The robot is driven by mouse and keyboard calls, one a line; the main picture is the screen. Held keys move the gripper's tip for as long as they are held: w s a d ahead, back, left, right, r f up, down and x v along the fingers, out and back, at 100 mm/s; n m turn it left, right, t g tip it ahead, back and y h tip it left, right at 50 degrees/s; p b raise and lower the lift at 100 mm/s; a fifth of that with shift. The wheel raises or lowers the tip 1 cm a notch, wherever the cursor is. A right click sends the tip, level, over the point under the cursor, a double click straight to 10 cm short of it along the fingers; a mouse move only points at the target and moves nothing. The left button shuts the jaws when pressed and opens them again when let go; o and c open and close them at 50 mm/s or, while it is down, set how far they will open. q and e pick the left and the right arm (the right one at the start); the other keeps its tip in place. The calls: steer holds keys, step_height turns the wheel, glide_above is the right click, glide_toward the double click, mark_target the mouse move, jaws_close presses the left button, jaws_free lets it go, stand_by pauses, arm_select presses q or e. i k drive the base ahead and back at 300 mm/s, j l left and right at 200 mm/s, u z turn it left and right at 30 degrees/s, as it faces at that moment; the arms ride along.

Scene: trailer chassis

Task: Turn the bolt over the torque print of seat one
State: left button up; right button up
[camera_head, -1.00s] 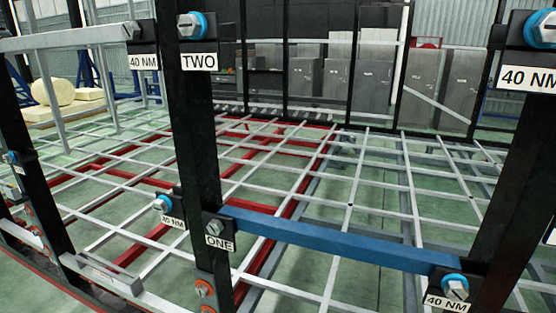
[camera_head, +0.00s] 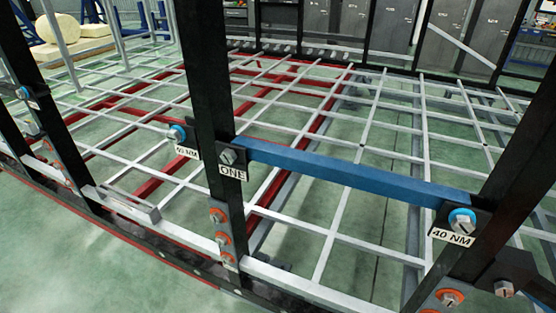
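In the head view, a blue bar (camera_head: 350,174) spans two black uprights. At its left end is a plate labelled ONE (camera_head: 232,175) with a grey bolt (camera_head: 228,156) that has no coloured ring. At the bar's right end is a bolt with a blue ring (camera_head: 462,219) above a 40 NM print (camera_head: 452,237). Left of the left upright is another blue-ringed bolt (camera_head: 177,133) with a 40 NM print (camera_head: 187,152) below it. Neither of my grippers is in view.
Orange-ringed bolts (camera_head: 221,238) sit low on the left upright, and another (camera_head: 449,299) is at the lower right. A grey and red lattice frame (camera_head: 300,120) fills the space behind. Green floor (camera_head: 120,285) is open at the lower left.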

mark_target(463, 221)
steer(key=i+l+z, duration=0.1)
steer(key=z, duration=1.05)
steer(key=i+l, duration=0.05)
